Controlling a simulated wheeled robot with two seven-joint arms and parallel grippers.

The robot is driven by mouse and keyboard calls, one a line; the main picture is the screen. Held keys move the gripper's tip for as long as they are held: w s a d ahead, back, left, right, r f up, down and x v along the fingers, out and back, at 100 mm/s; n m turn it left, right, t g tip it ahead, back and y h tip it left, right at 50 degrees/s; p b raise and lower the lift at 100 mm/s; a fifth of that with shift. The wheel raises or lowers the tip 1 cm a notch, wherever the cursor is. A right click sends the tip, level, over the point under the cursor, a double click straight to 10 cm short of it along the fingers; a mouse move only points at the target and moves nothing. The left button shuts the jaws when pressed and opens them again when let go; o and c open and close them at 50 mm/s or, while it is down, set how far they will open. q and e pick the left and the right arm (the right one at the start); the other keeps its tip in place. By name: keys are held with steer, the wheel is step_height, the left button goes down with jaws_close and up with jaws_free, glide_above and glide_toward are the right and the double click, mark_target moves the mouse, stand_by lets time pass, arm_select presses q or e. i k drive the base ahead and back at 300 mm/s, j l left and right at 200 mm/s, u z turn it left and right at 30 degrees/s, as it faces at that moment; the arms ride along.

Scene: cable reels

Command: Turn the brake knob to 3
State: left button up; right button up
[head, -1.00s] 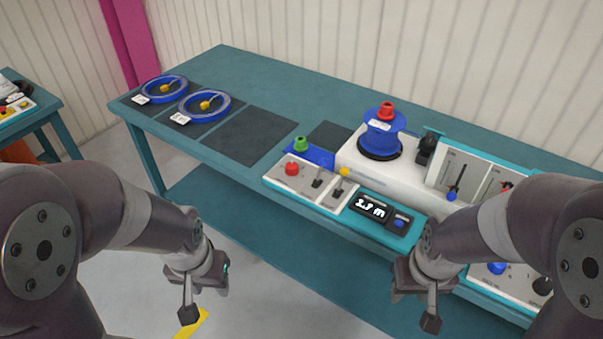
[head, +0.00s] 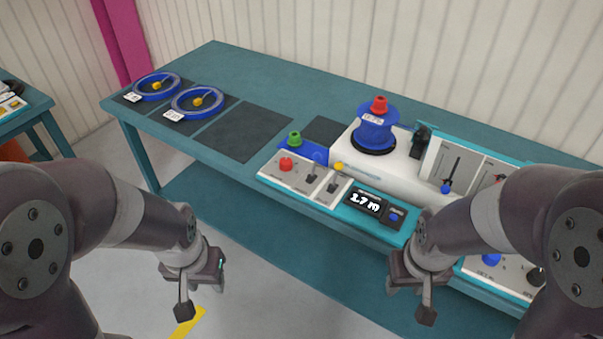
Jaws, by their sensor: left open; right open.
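The control station stands on the right half of the teal table. Its lower right panel carries a blue knob (head: 490,259) and a black knob (head: 537,275), partly hidden by my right arm. Which of them is the brake knob, and its setting, I cannot read. A display (head: 365,202) shows what looks like 1.7 m. A blue spool (head: 376,130) with a red cap stands upright on the white housing. My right gripper (head: 411,292) is open and empty in front of the table, left of the knobs. My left gripper (head: 200,285) is open and empty, further left over the floor.
Slider panels (head: 456,170) stand behind my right arm. Two blue reels (head: 157,86) lie on dark mats at the far left. An empty mat (head: 248,134) lies mid-table.

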mark_target(285, 163)
steer(key=i+j+z, duration=0.15)
steer(key=i+z, duration=0.3)
steer(key=i+j+z, duration=0.3)
steer(key=i+z, duration=0.15)
